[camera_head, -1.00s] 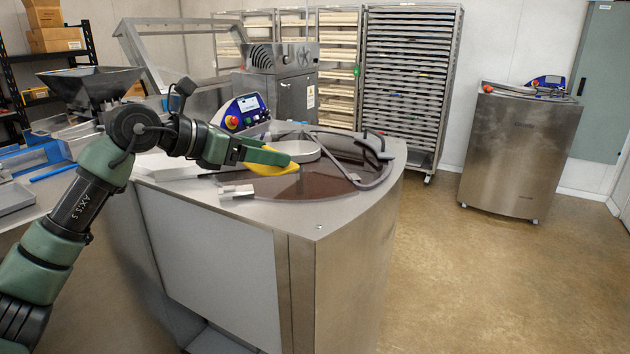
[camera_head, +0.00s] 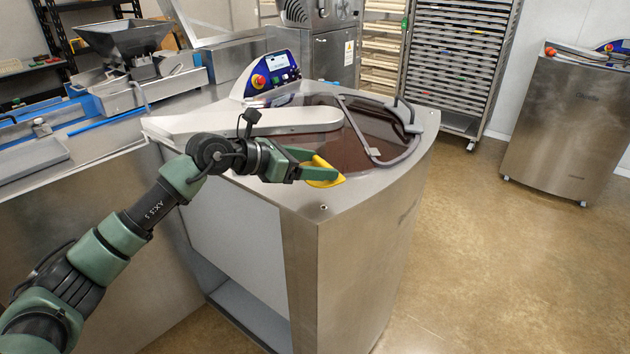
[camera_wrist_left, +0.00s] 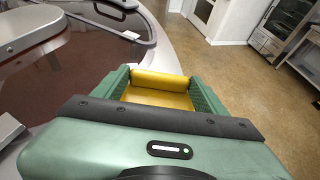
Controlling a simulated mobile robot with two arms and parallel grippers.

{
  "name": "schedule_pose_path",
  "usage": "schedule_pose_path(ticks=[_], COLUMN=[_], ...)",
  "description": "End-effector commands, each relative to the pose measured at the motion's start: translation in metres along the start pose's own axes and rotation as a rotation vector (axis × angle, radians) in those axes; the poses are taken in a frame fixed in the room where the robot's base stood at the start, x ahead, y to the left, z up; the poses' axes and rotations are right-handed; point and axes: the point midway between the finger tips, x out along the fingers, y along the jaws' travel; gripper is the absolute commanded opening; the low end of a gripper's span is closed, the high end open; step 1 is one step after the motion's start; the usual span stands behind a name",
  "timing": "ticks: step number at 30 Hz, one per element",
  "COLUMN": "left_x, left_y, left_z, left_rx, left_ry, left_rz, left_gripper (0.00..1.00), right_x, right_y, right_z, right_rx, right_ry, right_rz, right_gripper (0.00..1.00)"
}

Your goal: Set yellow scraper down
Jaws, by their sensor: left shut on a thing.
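The yellow scraper (camera_head: 324,176) is in my left gripper (camera_head: 312,169), over the front edge of the tempering machine's top (camera_head: 250,179). In the left wrist view the scraper (camera_wrist_left: 160,90) lies between the two green fingers of my left gripper (camera_wrist_left: 162,92), which are shut on it. I cannot tell whether the scraper touches the steel top. The bowl of dark chocolate (camera_head: 352,150) is just behind the gripper. My right gripper is not in view.
A long pale steel cover (camera_head: 270,122) and a dark-framed guard (camera_head: 385,135) lie over the bowl. A control panel (camera_head: 272,75) stands behind. Bare steel top lies around the front corner. A tray rack (camera_head: 458,65) and another steel machine (camera_head: 565,125) stand right.

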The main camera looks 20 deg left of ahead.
Motion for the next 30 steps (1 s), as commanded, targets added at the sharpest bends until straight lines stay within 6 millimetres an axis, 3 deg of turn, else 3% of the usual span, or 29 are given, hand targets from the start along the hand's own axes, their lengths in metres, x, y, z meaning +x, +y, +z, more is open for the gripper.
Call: schedule_pose_path(ticks=[14, 27, 28, 30], left_x=[0.021, 0.025, 0.024, 0.024], left_y=[0.000, 0.001, 0.001, 0.001], left_z=[-0.051, -0.059, -0.058, -0.058], left_rx=[-0.001, 0.000, 0.000, 0.000], left_ry=[0.001, -0.001, 0.000, 0.000], left_rz=[0.000, 0.001, 0.001, 0.001], left_gripper=[0.31, 0.31, 0.80, 0.94], right_x=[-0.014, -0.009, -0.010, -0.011], right_y=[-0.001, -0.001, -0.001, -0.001], right_z=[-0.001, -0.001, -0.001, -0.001], right_rx=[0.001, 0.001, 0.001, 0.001], right_ry=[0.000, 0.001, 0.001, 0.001], right_rz=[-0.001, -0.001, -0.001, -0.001], right_gripper=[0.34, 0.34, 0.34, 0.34])
